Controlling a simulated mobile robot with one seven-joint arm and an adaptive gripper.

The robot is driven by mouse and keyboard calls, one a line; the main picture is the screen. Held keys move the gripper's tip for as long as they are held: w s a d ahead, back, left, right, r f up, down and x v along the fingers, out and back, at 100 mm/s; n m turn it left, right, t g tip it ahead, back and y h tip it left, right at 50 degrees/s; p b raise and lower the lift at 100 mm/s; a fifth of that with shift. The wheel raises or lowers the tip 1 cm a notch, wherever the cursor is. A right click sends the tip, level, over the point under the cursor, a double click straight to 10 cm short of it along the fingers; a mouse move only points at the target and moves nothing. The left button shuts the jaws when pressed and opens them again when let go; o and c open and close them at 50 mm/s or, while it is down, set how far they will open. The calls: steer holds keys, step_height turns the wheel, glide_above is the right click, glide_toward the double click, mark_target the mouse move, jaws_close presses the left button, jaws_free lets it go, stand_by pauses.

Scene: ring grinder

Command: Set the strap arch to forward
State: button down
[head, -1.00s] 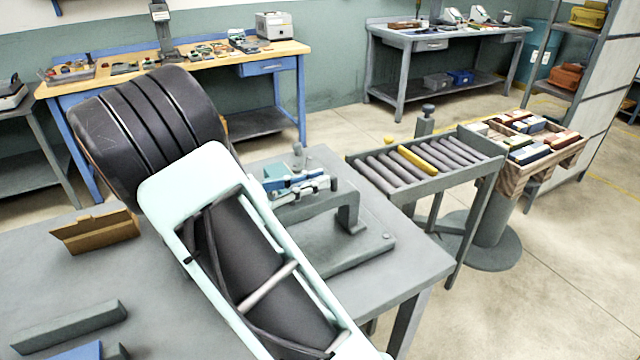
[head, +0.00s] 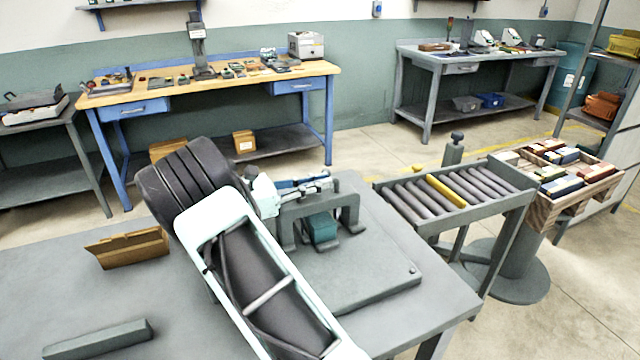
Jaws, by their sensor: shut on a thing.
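The strap arch (head: 347,209) is a grey bridge-shaped piece standing on a grey base plate (head: 365,285) on the near table. A teal block (head: 321,229) shows under its span. My gripper (head: 318,188) lies along the top of the arch, its fingers pointing right, and it is shut on the arch. The exact contact between the fingers and the arch is too small to make out. My dark and pale arm covers the left part of the base plate and the arch's left surroundings.
A brown folded holder (head: 128,249) and a grey bar (head: 98,339) lie on the table's left side. A roller stand (head: 455,192) with one yellow roller is to the right, beside a wooden crate (head: 598,187) of blocks. Workbenches stand behind. The plate's right front is clear.

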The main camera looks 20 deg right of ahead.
steer(key=shift+w+a+r, duration=0.1)
steer(key=shift+w, duration=0.1)
steer(key=c, duration=2)
jaws_free()
steer(key=shift+w, duration=0.1)
steer(key=shift+o, duration=0.2)
steer(key=a, duration=1.2)
steer(key=shift+s, duration=0.3)
